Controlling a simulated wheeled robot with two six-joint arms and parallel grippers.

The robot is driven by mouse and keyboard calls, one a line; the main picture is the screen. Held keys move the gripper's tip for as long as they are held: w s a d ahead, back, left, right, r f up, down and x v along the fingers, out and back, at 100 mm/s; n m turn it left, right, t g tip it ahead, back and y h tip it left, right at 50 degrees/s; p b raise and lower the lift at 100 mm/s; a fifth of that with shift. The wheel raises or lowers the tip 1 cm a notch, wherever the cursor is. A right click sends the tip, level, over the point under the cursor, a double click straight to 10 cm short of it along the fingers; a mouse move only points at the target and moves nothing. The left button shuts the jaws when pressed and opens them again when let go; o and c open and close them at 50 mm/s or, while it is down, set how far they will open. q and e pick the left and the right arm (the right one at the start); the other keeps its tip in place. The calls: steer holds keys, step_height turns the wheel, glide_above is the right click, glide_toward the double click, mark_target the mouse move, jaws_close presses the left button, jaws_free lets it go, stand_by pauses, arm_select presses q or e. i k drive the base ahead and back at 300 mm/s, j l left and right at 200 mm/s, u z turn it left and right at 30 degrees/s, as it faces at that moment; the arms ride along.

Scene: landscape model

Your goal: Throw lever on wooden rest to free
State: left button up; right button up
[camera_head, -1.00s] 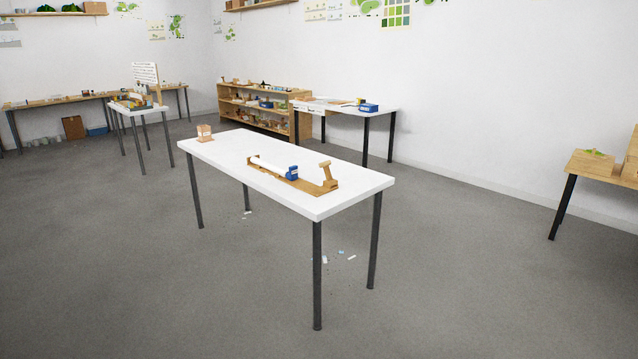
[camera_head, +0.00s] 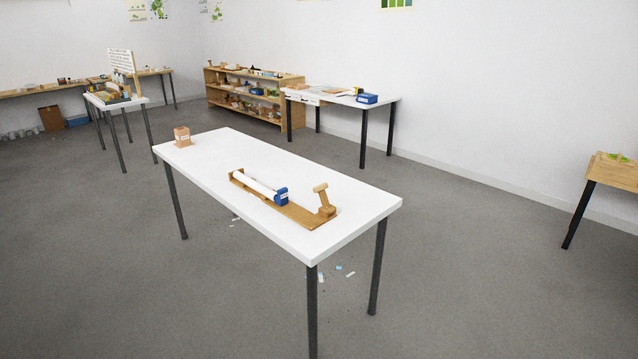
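A long wooden rest (camera_head: 302,217) lies on the white table (camera_head: 214,150). A white rod or tube (camera_head: 256,187) lies along its left part, with a blue piece (camera_head: 281,195) at the tube's right end. At the rest's right end stands a wooden lever (camera_head: 322,198), tilted, with a short crosspiece on top. The lever is apart from the blue piece. Which setting the lever is in is too small to tell. Neither of my grippers is in view.
A small wooden box (camera_head: 182,136) stands at the table's far left corner. Behind are a shelf unit (camera_head: 252,98), a second white table (camera_head: 340,100) and a small side table (camera_head: 117,100). A wooden table (camera_head: 612,172) is at the right.

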mark_target(320, 189)
steer(key=i+j+z, duration=0.3)
steer(key=i+j, duration=0.2)
steer(key=i, duration=0.15)
steer(key=i+j+z, duration=0.25)
steer(key=i+j, duration=0.35)
steer(key=i+j+z, duration=0.3)
steer(key=i+j, duration=0.25)
steer(key=j, duration=0.35)
